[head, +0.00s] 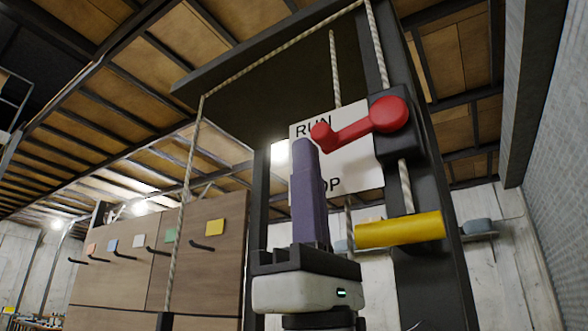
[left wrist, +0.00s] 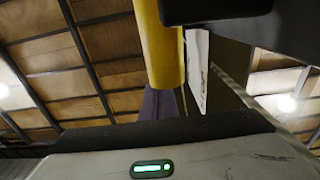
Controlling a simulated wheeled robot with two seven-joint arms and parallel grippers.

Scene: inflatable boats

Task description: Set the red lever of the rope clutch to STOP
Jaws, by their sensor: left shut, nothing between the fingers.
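The red lever (head: 355,130) of the rope clutch has its round pivot on a black block (head: 388,148). Its arm points left and slightly down, with the knob just below the word RUN on the white sign (head: 355,165). Lower on the sign only "OP" shows; the rest is behind my left gripper (head: 304,148). That gripper points up, its purple fingers together and empty, with the tips just left of the knob in the picture. I cannot tell whether they touch it. The left wrist view shows the purple fingers (left wrist: 158,105) and part of the white sign (left wrist: 197,60), but no red lever.
A yellow bar (head: 400,230) sticks out right of my left gripper and below the sign; it crosses close in the left wrist view (left wrist: 160,45). Ropes (head: 185,205) hang beside the dark frame (head: 445,230). A wooden panel with hooks (head: 210,280) stands at left.

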